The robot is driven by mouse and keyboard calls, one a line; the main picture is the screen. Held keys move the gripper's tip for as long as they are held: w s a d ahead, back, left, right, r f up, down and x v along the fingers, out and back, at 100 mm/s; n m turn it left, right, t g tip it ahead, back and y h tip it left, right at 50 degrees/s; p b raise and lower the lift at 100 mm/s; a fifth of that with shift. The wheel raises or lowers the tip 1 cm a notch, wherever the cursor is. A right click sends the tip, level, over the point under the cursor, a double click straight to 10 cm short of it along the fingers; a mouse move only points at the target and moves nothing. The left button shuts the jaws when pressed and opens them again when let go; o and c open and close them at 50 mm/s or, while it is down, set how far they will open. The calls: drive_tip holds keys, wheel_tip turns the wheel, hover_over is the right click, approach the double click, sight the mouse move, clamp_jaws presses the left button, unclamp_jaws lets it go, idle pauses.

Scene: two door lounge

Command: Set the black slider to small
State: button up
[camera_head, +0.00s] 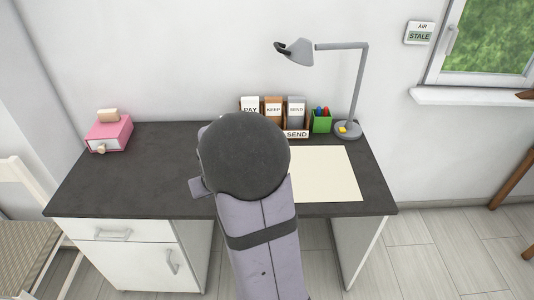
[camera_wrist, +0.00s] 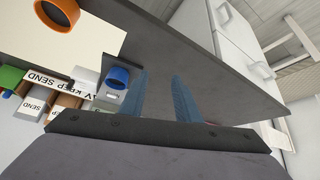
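I cannot make out a black slider, or a mark reading small, in either view. My gripper (camera_wrist: 160,92) shows in the wrist view with its two bluish fingers apart and nothing between them. In the head view my arm hides the gripper and the middle of the desk. Just left of the fingers in the wrist view is a round blue-rimmed thing (camera_wrist: 117,76) with a dark opening. An orange-rimmed round thing (camera_wrist: 57,12) is at the top left.
The dark desk (camera_head: 130,180) holds a pink box (camera_head: 108,134) at left and cream paper (camera_head: 332,178) at right. Labelled card holders, a green container (camera_head: 320,122) and a grey lamp (camera_head: 347,131) line the back. The desk's left part is largely clear.

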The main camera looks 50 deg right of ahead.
drive_tip(key=w+d+f+h+b, duration=0.1)
drive_tip(key=d, duration=0.3)
drive_tip(key=w+d+f+m+t+b, duration=0.1)
drive_tip(key=d, duration=0.4)
drive_tip(key=w+d+f+m+t+h, duration=0.1)
drive_tip(key=d, duration=0.3)
drive_tip(key=shift+w+d+h+b, duration=0.3)
drive_tip(key=shift+w+d+b, duration=0.05)
drive_tip(key=shift+b, duration=0.05)
drive_tip(key=d+h, duration=0.1)
drive_tip(key=d, duration=0.3)
drive_tip(key=d+m+t+h+b, duration=0.1)
drive_tip(key=d, duration=0.3)
drive_tip(key=d+t+h+b, duration=0.1)
drive_tip(key=d, duration=0.3)
drive_tip(key=shift+s+d+m, duration=0.3)
drive_tip(key=shift+s, duration=0.1)
drive_tip(key=shift+d+r+x, duration=0.15)
drive_tip(key=shift+x, duration=1.7)
drive_tip(key=shift+d+r+x, duration=0.1)
drive_tip(key=shift+x, duration=1.8)
clamp_jaws()
